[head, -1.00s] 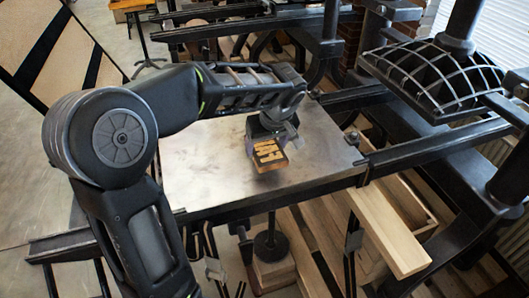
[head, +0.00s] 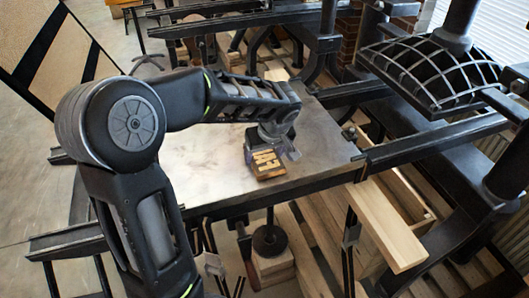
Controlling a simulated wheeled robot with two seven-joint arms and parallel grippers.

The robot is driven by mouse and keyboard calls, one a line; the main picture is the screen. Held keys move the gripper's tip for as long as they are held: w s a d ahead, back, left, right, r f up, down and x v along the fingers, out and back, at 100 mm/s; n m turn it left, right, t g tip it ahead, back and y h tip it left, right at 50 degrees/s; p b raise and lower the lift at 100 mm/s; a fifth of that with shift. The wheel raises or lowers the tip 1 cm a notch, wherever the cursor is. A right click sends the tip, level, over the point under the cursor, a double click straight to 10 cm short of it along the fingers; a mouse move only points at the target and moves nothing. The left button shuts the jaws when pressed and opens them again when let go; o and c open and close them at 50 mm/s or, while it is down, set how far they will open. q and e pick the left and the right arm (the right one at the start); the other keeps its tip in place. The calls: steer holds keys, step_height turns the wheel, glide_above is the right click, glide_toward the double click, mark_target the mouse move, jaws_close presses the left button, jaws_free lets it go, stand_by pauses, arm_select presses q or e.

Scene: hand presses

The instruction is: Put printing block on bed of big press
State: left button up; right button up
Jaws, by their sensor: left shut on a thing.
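The printing block (head: 266,164) is small and dark-sided, with raised orange-tan letters on its upward face. My left gripper (head: 277,146) is shut on it from behind and above, and its fingers are partly hidden by the wrist. The block is over the right-middle part of the bed of the big press (head: 205,170), a flat grey metal plate on dark rails. It looks very low over the plate or on it; I cannot tell whether it touches. My right gripper is not in view.
The black ribbed platen (head: 430,75) of the press hangs to the right of the bed, clear of the block. Dark rails (head: 435,140) run along the bed's sides. A wooden plank (head: 385,225) lies below right. The bed around the block is bare.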

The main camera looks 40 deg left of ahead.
arm_select(q)
steer(key=shift+f, duration=0.2)
steer(key=o, duration=1.7)
steer(key=shift+r, duration=0.1)
steer(key=shift+o, duration=0.2)
steer(key=shift+r, duration=0.2)
steer(key=b+v, duration=0.1)
steer(key=v, duration=1)
steer(key=shift+r, duration=0.4)
steer(key=shift+s+d, duration=0.1)
